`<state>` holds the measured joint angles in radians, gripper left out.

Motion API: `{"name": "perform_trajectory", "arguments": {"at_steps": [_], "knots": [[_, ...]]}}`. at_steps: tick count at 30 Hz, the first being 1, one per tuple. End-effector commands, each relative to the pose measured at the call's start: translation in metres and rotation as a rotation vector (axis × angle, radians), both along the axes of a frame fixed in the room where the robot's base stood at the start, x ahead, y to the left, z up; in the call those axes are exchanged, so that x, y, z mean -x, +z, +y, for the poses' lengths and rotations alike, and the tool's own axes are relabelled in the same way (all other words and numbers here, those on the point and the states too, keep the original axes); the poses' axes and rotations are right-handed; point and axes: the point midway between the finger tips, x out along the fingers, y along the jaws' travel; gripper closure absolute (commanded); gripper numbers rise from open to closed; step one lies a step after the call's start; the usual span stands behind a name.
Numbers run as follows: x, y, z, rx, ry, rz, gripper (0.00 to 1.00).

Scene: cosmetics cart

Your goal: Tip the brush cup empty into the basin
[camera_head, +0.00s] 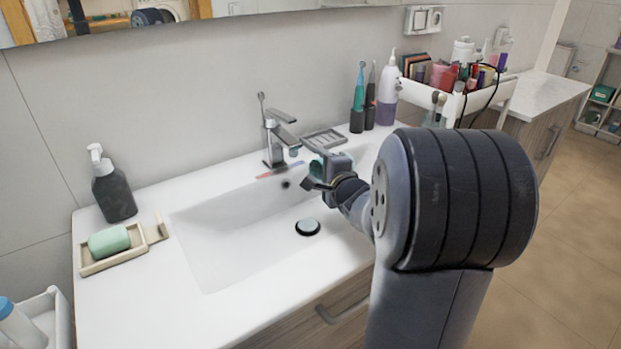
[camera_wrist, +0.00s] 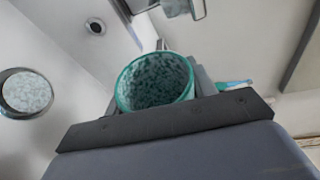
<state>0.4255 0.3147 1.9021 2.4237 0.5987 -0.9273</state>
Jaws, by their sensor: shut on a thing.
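My gripper (camera_head: 328,178) is over the right part of the white basin (camera_head: 222,256), and is shut on the brush cup. In the wrist view the cup (camera_wrist: 152,84) is a teal cup with a speckled inside, its mouth facing the camera. I see no brushes in it. In the head view only a small teal part of it shows by the jaws, and the rest is hidden. The cup's exact tilt is hard to tell. The basin floor shows a round drain (camera_head: 308,227), which also shows in the wrist view (camera_wrist: 27,92), and no loose brushes.
The faucet (camera_head: 277,138) rises behind the basin, close to the gripper. A ribbed tray (camera_head: 324,139) and electric toothbrushes (camera_head: 358,102) stand behind. A soap dish (camera_head: 112,262) and dark dispenser (camera_head: 113,190) are left. A loaded cart (camera_head: 490,95) stands at right.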

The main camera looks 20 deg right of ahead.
Motion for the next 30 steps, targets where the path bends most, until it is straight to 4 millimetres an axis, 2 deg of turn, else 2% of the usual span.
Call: {"name": "perform_trajectory", "arguments": {"at_steps": [1, 7, 21, 30], "knots": [[0.000, 0.008, -0.001, -0.029, -0.002, 0.011, 0.81], [-0.001, -0.002, -0.005, -0.067, -0.002, 0.016, 0.81], [-0.003, 0.000, -0.014, -0.138, -0.002, 0.036, 0.81], [-0.005, -0.008, -0.020, -0.250, -0.002, 0.061, 0.81]]}}
